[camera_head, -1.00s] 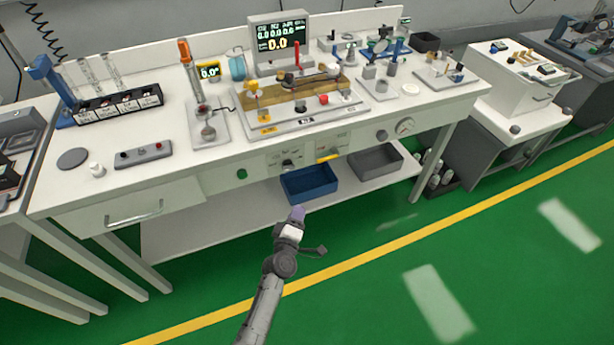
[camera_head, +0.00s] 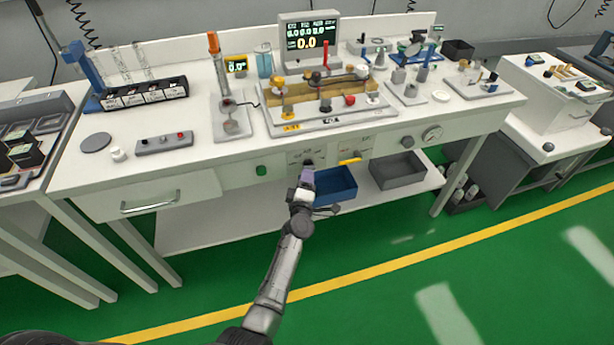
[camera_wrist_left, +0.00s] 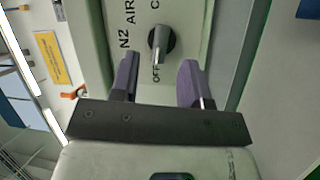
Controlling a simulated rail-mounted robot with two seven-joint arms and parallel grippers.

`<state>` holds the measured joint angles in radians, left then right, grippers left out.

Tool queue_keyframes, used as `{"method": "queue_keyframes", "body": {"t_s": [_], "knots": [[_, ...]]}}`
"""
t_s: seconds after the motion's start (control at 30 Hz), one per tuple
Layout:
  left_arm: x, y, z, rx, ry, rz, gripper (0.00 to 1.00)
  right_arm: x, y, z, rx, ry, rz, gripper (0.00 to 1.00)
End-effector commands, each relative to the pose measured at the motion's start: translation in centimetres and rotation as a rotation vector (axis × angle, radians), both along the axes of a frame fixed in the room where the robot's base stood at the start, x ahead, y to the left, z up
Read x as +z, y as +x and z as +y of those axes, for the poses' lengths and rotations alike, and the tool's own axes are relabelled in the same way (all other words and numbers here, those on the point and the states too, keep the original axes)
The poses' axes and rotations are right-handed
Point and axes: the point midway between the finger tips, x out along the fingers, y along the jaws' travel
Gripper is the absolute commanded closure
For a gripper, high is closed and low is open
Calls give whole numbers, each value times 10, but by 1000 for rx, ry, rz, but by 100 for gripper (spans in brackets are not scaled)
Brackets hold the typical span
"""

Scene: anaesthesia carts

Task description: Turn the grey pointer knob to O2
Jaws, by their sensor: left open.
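The grey pointer knob (camera_wrist_left: 159,43) sits on a pale panel in the left wrist view, with N2, AIR and OFF lettering around it and another label cut off at the top edge. Its grey bar lies roughly along the picture's vertical, with one end towards OFF; I cannot tell which end is the pointer. In the head view the knob (camera_head: 308,162) is small on the bench's front panel. My left gripper (camera_wrist_left: 160,58) is open, its purple fingers on either side of the knob's near end, with no visible contact. The left gripper (camera_head: 306,178) also shows just below the knob in the head view.
A yellow handle (camera_head: 350,161) is right of the knob on the panel, and a green button (camera_head: 261,170) is left. A blue bin (camera_head: 336,187) and a grey bin (camera_head: 398,170) stand on the shelf below. The green floor in front is clear.

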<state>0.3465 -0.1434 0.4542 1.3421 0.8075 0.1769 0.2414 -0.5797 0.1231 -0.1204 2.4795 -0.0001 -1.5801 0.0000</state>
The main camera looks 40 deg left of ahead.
Motion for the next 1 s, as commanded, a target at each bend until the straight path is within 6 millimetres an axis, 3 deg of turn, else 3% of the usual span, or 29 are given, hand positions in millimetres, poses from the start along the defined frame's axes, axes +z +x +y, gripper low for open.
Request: {"method": "queue_keyframes", "body": {"t_s": [0.3, 0.7, 1.0], "knots": [[3, 24, 15, 0, 1, 0, 58, -14, 0, 1, -3, 4, 1, 57], [4, 26, 16, 0, 1, 1, 59, -14, 0, 2, -4, 7, 1, 57], [4, 26, 16, 0, 0, 0, 87, -14, 0, 1, -3, 4, 1, 57]]}}
